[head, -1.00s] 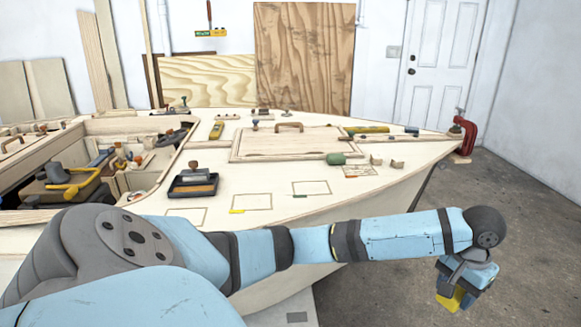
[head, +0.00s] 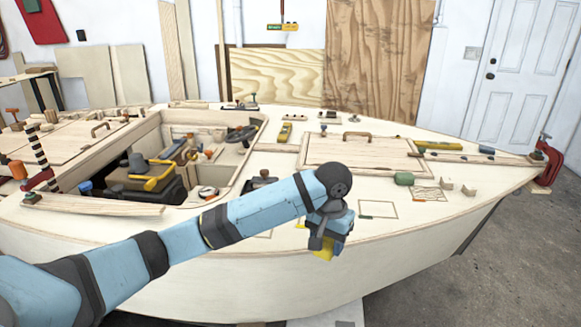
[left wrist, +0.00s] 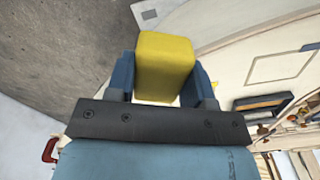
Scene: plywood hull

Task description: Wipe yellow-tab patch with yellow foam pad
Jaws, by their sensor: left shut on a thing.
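My left gripper (head: 324,238) is shut on the yellow foam pad (head: 321,249). The gripper points down in front of the hull's near deck edge, with the pad apparently clear of any surface. In the left wrist view the pad (left wrist: 164,62) sits between the two blue fingers. A small bit of yellow (head: 300,225), which looks like the yellow tab, shows just left of the gripper on the deck. The outlined patch by it is mostly hidden behind my gripper and wrist. My right gripper is not in view.
Another outlined patch (head: 378,209) with a green tab lies right of the gripper. A green rounded object (head: 404,178) and small wooden blocks (head: 468,190) are behind it. The open cockpit (head: 160,180) holds tools at left. A red clamp (head: 548,170) grips the bow.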

